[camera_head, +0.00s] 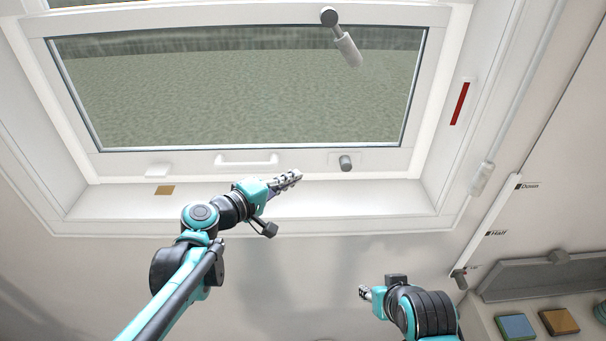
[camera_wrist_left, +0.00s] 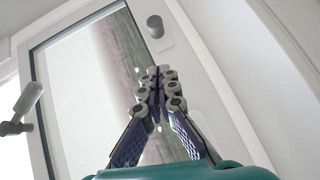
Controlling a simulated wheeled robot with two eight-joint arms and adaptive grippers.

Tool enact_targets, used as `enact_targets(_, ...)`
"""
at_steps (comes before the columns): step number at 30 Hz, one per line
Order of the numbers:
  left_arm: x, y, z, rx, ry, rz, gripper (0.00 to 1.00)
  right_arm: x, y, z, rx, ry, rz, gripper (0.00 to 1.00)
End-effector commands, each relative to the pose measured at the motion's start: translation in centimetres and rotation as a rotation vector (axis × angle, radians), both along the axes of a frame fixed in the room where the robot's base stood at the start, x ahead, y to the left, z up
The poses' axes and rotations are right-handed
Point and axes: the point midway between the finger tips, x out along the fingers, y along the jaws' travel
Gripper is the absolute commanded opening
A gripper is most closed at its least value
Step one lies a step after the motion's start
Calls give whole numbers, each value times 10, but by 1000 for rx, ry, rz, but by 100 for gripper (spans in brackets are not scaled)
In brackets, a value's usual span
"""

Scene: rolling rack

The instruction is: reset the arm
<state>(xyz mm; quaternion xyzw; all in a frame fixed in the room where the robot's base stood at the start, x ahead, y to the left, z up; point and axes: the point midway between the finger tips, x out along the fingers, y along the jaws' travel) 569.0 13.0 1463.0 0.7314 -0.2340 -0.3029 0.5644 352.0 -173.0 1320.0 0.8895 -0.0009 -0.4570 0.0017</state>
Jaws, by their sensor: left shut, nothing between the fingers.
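My left gripper (camera_head: 287,181) is in front of the window's lower frame, just left of and below a grey knob (camera_head: 346,163). Its fingers are together and hold nothing. The closed fingers also show in the left wrist view (camera_wrist_left: 158,82), with the knob (camera_wrist_left: 155,26) beyond their tips. A gap in the head view separates the gripper from the knob. My right gripper (camera_head: 364,292) is low, right of centre, pointing left below the window. It is small there, and its finger opening cannot be made out.
The window (camera_head: 240,90) has a white frame, a white bar handle (camera_head: 246,160) and a grey cylindrical handle (camera_head: 347,48) at its top. Blue (camera_head: 516,326) and orange (camera_head: 559,321) pads lie at lower right.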

Motion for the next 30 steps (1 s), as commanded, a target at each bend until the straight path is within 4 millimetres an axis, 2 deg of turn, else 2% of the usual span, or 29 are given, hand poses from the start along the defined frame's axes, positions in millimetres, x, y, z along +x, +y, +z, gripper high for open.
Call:
enact_targets(16,-4,3,1,1,-1,0,0,0,0,0,0,0,0,40)
enact_targets(19,-7,4,-8,21,0,-3,0,0,0,-7,0,0,0,40)
enact_targets(20,-10,4,-14,36,1,-5,0,0,0,-12,0,0,0,40)
enact_targets(23,-27,7,-52,129,5,-16,0,0,0,-39,0,0,0,40)
enact_targets(26,-53,16,-107,278,14,-33,0,0,0,-76,0,0,0,40)
enact_targets(30,-93,38,-190,516,32,-56,0,0,-1,-129,0,0,0,40)
